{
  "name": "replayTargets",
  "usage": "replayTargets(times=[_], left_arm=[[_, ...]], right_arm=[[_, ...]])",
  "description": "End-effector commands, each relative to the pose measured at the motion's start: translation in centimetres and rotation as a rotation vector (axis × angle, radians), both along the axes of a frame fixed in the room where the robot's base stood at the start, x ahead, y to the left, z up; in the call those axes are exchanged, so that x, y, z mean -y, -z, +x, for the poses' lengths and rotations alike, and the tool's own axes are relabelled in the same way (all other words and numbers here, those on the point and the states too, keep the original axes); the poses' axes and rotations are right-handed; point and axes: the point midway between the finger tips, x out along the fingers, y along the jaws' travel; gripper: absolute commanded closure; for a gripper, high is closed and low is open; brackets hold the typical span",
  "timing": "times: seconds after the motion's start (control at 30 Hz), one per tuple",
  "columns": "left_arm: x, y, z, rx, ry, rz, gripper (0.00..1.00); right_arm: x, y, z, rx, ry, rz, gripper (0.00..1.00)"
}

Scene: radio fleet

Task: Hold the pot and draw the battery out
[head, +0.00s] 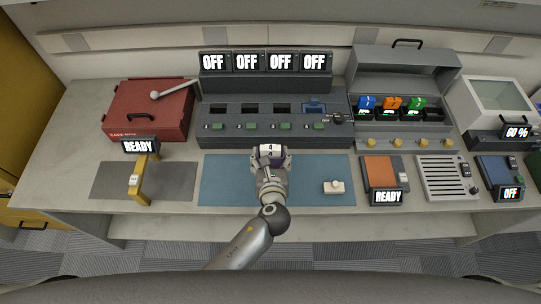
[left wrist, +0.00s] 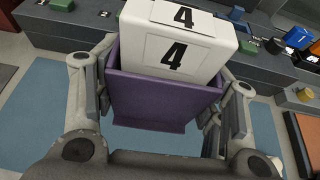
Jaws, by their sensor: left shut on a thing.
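A white battery (left wrist: 180,40) marked 4 sits upright in a purple pot (left wrist: 150,98), its upper part standing out above the rim. In the head view, the battery (head: 269,149) shows small at the far end of my left gripper (head: 270,163). The left gripper (left wrist: 163,108) has its fingers on either side of the purple pot and is shut on it, above the blue mat (head: 226,181). The pot's underside is hidden. My right gripper is not in view.
A dark charger bank (head: 230,138) with several slots and OFF displays stands behind the blue mat. A small white block (head: 334,187) lies on the mat's right part. A yellow stand (head: 143,180) is left, a red case (head: 150,108) back left, a grey case (head: 400,75) back right.

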Motion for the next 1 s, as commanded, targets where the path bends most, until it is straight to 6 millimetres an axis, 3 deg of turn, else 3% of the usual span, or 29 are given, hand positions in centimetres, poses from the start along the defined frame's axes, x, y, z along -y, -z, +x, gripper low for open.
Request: replayTargets(times=[1.0], left_arm=[[0.0,5.2,0.0,0.001,0.0,0.0,0.6]], right_arm=[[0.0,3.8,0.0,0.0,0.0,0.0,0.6]])
